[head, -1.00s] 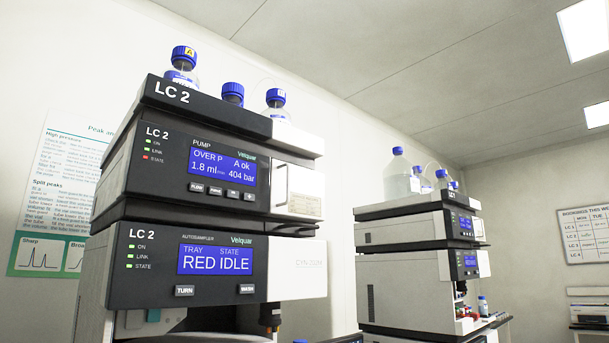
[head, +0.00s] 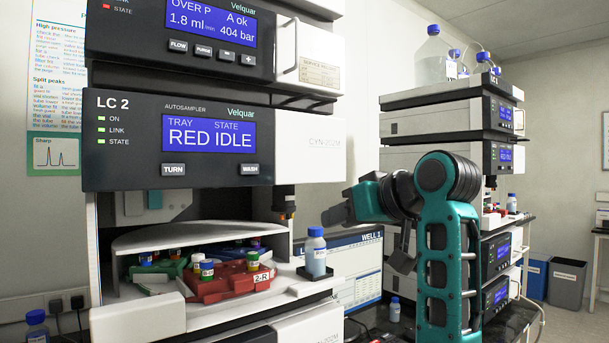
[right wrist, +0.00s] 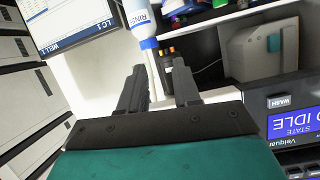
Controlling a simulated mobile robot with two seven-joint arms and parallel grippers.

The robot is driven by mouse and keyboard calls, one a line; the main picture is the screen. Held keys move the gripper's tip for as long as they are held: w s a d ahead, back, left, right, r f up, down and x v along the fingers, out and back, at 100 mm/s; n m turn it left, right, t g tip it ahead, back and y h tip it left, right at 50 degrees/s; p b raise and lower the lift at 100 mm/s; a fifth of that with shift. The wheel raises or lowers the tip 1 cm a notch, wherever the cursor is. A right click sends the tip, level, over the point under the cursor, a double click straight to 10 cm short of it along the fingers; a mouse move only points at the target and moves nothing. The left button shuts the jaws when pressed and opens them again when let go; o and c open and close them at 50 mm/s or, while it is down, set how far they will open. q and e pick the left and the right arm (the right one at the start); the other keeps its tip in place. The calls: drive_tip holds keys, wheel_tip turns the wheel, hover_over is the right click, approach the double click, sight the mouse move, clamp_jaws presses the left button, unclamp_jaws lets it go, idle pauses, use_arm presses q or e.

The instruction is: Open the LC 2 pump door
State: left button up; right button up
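The LC 2 pump (head: 185,40) is at the top of the head view, its upper edge cut off. Its display reads OVER P and 404 bar, and its state light is red. The white pump door (head: 315,42) at the pump's right end looks closed; it has a thin upright handle (head: 291,48) and a service label. My right gripper (head: 326,214) is below and right of the door, beside the autosampler and clear of the handle. In the right wrist view its fingers (right wrist: 160,75) are apart with nothing held. My left gripper is not in view.
The LC 2 autosampler (head: 200,140) sits under the pump, with an open vial tray (head: 225,285) below. A small blue-capped bottle (head: 316,252) stands on the ledge near my right gripper. A monitor (head: 360,265) is behind my arm. Another stack (head: 440,118) stands right.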

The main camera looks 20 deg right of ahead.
drive_tip(key=s+r+n+t+y, duration=0.1)
drive_tip(key=s+r, duration=0.2)
drive_tip(key=r, duration=0.6)
drive_tip(key=s+r+n+t+y, duration=0.1)
drive_tip(key=s+r+y, duration=0.15)
drive_tip(key=r, duration=0.55)
drive_tip(key=n+y, duration=0.2)
approach(298, 42)
drive_tip(key=shift+h, duration=0.25)
drive_tip(key=p+x, duration=0.3)
drive_tip(key=x, duration=0.4)
drive_tip(key=shift+w+a+r, duration=0.15)
drive_tip(key=shift+a+r, duration=0.05)
drive_tip(key=shift+w+a+f, duration=0.1)
drive_tip(key=shift+w+a, duration=0.25)
drive_tip(key=shift+w, duration=0.2)
drive_tip(key=shift+c, duration=0.3)
clamp_jaws()
